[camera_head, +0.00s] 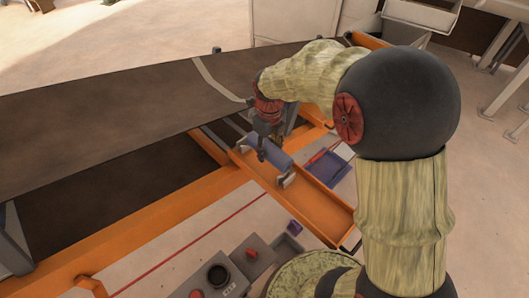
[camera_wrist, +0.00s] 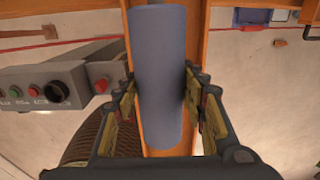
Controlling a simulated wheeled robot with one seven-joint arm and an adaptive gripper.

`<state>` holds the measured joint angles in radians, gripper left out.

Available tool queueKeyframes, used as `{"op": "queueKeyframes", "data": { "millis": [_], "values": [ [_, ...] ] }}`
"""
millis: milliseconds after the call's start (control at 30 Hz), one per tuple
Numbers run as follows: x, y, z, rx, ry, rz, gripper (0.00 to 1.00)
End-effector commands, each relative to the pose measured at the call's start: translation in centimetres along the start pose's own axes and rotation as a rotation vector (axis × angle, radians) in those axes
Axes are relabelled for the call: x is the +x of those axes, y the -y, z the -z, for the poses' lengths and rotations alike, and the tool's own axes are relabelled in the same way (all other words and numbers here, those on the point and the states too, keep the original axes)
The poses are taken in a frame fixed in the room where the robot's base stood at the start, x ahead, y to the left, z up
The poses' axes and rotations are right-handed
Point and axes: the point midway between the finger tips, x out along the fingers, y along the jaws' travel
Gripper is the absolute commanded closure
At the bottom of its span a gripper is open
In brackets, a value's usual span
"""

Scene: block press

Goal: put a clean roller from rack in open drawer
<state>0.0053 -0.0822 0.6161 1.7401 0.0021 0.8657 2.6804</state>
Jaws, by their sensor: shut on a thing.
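My gripper (camera_head: 262,138) is shut on a blue-grey roller (camera_head: 268,153), with a finger on each side of it. In the wrist view the roller (camera_wrist: 160,60) runs lengthwise between the two fingers. The open orange drawer (camera_head: 325,212) is a long, shallow tray beside the conveyor. The roller is over or in its end nearer the conveyor; I cannot tell whether it touches the floor of the drawer. The drawer's orange edge (camera_wrist: 198,30) shows behind the roller in the wrist view. I cannot make out the rack.
A dark conveyor belt (camera_head: 110,110) on an orange frame fills the left. A grey control box (camera_head: 225,275) with buttons stands at the front, near the drawer; it also shows in the wrist view (camera_wrist: 60,85). A blue bin (camera_head: 333,168) lies right of the drawer. A red line crosses the floor.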

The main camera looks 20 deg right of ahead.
Motion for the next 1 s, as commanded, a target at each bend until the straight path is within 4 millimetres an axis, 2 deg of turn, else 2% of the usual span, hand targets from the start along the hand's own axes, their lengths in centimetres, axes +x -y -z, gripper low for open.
{"op": "queueKeyframes", "data": {
  "millis": [100,233,500,700,1000],
  "values": [
    [1.9,0.6,-1.4,0.000,-0.004,-0.002,1.00],
    [3.3,1.0,-2.5,-0.001,-0.002,-0.001,1.00],
    [4.5,1.4,-3.4,-0.001,-0.001,-0.001,1.00],
    [7.1,1.4,-3.4,0.000,-0.003,-0.002,1.00],
    [7.6,1.5,-3.5,0.000,0.000,0.000,1.00]
  ]
}}
